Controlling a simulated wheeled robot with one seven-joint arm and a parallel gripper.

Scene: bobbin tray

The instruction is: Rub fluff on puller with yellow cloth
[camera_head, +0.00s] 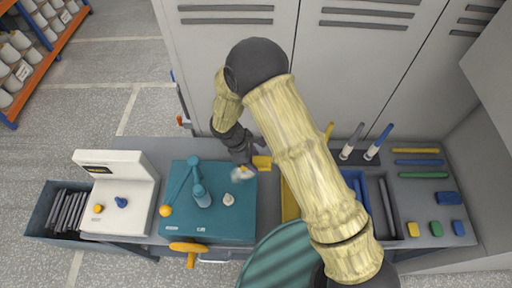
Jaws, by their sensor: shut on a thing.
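My gripper (243,168) is over the back right part of a teal machine plate (180,229). It is shut on what looks like a small yellow cloth (262,162), which shows at its right side. A pale patch shows at the fingertips; I cannot tell whether it is part of the gripper or another thing. On the plate stand a teal arm with a cylinder (202,196), an orange ball (165,211) and a small whitish knob-like thing (229,199). I cannot tell which part is the puller, and no fluff can be made out clearly.
A white box-shaped device (118,180) stands left of the plate, beside a bin of dark strips (66,212). Trays, brushes (378,142), coloured sticks (422,175) and small blocks (412,229) lie at the right. Lockers stand behind. My arm hides the bench's middle.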

